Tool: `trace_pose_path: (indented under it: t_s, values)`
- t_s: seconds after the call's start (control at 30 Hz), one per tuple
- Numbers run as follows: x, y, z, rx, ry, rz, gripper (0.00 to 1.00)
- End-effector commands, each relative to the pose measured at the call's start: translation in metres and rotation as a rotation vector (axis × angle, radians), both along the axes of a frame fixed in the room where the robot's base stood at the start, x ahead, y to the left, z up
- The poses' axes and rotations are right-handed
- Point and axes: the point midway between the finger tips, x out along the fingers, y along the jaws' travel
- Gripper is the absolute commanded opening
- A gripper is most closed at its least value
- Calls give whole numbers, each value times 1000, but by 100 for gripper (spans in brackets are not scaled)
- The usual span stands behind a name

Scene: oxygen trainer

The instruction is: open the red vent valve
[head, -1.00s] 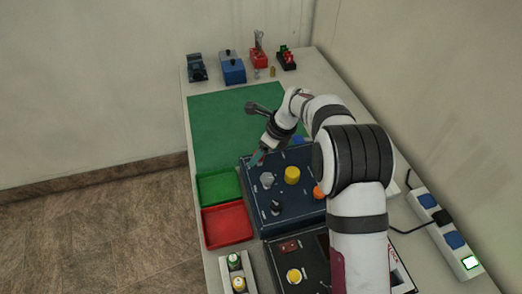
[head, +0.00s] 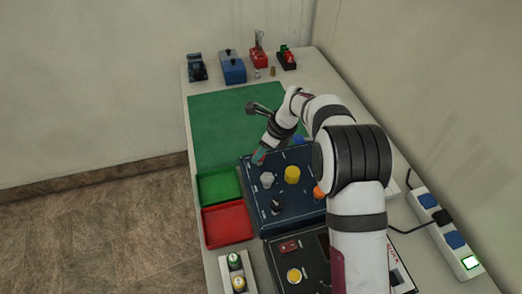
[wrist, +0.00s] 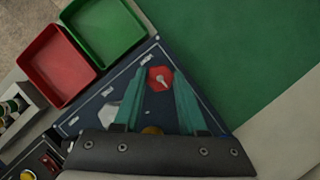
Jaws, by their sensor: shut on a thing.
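The red vent valve (wrist: 154,84) is a red knob with a pale pointer mark, near a corner of the dark blue panel (wrist: 88,112). In the wrist view it lies between the teal fingertips of my gripper (wrist: 158,76), which is shut on it. In the head view my gripper (head: 259,157) reaches down at the panel's far left corner, and the fingers mostly hide the valve. A grey knob (head: 266,179) and a yellow knob (head: 292,174) sit close by on the same panel.
A green tray (head: 217,187) and a red tray (head: 226,223) stand left of the panel. A black knob (head: 277,207) and an orange knob (head: 319,192) are also on the panel. A green mat (head: 225,125) lies clear beyond it. A power strip (head: 445,230) is at right.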

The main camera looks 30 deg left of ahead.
Motion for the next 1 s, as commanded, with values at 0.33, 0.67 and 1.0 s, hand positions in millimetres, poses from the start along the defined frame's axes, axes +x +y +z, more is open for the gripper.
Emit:
trace_pose_path:
  t_s: [0.33,0.67,1.0]
  values:
    - [2,0,-1,-1,2,225,0]
    - [3,1,-1,-1,2,528,0]
    - [5,2,-1,-2,1,765,0]
